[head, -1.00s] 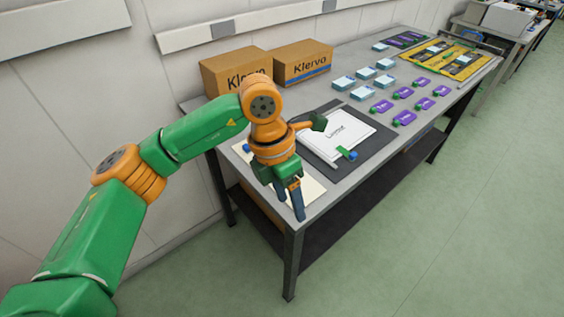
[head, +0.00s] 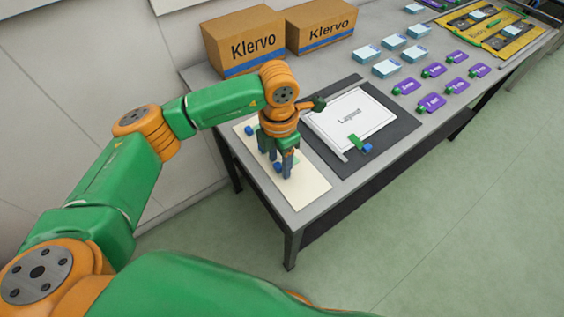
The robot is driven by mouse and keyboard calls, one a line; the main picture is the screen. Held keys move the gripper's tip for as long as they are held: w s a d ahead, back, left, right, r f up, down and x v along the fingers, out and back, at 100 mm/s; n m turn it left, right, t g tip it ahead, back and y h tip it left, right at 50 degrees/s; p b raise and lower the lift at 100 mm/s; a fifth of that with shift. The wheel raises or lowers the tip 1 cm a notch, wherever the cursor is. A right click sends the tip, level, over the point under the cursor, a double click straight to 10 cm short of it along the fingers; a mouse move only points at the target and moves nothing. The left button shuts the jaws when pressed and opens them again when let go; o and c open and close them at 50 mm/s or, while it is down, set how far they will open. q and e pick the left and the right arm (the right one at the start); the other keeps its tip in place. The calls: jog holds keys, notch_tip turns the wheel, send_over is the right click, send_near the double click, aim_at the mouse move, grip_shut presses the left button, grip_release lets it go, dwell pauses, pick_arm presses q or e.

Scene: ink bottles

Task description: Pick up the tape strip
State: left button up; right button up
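A cream sheet (head: 311,187) lies at the near left end of the table. Two small blue pieces show on it, one at its far left part (head: 249,130) and one close to my fingers (head: 277,167). They may be the tape strips, but they are too small to tell. My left gripper (head: 281,169) points down over the sheet, its dark fingers apart, with the closer blue piece beside or between them. Whether the fingers touch the sheet I cannot tell. A green and blue piece (head: 359,144) lies at the near edge of the white layout sheet (head: 352,117). My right gripper is not in view.
The layout sheet lies on a dark mat (head: 389,143). Two Klervo boxes (head: 243,40) (head: 321,24) stand at the back. Pale blue boxes (head: 386,68) and purple cards (head: 432,103) are farther right, with a yellow board (head: 468,34) beyond. The table's front edge is close to the sheet.

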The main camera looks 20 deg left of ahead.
pick_arm(q)
jog(key=shift+s+r, duration=0.15)
jog(key=shift+s, duration=0.05)
jog(key=c, duration=0.7)
jog(key=shift+w, duration=0.15)
